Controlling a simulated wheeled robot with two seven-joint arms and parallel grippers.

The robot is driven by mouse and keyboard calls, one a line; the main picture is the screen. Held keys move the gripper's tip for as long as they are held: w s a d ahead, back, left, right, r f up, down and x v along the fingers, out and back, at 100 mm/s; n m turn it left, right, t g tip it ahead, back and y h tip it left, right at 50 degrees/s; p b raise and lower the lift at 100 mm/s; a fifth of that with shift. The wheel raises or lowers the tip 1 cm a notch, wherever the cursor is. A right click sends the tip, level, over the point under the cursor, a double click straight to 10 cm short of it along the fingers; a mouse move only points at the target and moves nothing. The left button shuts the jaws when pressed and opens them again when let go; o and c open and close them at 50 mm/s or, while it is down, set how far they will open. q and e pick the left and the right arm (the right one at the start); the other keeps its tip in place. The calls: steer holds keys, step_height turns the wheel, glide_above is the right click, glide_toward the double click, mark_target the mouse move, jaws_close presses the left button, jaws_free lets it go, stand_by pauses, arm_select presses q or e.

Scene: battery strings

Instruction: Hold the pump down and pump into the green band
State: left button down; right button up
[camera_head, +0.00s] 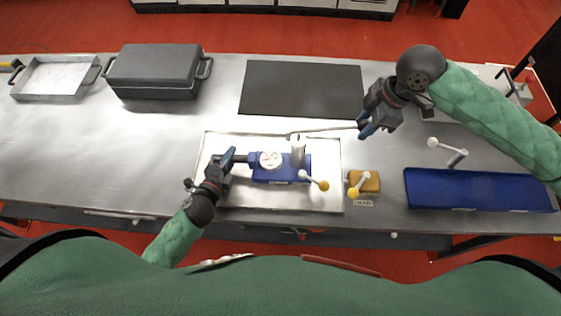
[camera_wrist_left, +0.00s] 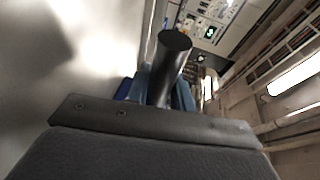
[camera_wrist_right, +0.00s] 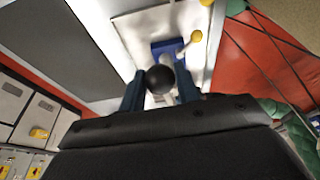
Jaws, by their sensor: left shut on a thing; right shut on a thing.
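The blue pump (camera_head: 299,172) sits on a shallow silver tray (camera_head: 325,198). A white round gauge (camera_head: 270,160) is on its left part; its needle and any green band are too small to read. My left gripper (camera_head: 235,158) is shut on the dark grip at the pump's left end; this dark cylinder (camera_wrist_left: 170,62) stands between the blue fingers in the left wrist view. The pump lever (camera_head: 325,129) reaches right from an upright post (camera_head: 298,150). My right gripper (camera_head: 368,125) is shut on its end, a black ball knob (camera_wrist_right: 160,79) in the right wrist view.
A white lever with yellow knob (camera_head: 323,185) is at the pump's right. A yellow block (camera_head: 368,182) with another lever stands beside the tray. A blue tray (camera_head: 480,205) lies right, a black mat (camera_head: 300,88) behind. A grey case (camera_head: 155,65) and metal tray (camera_head: 55,78) stand left.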

steer(key=shift+s+d+f, duration=0.1)
steer(key=shift+d+f, duration=0.05)
steer(key=shift+f, duration=0.95)
steer(key=shift+d+f, duration=0.1)
steer(key=shift+f, duration=1)
steer(key=shift+d+x, duration=0.2)
steer(key=shift+x, duration=0.8)
steer(key=shift+d+x, duration=0.25)
steer(key=shift+x, duration=0.75)
steer(key=shift+f, duration=0.15)
steer(key=shift+x, duration=0.95)
steer(key=shift+r, duration=0.2)
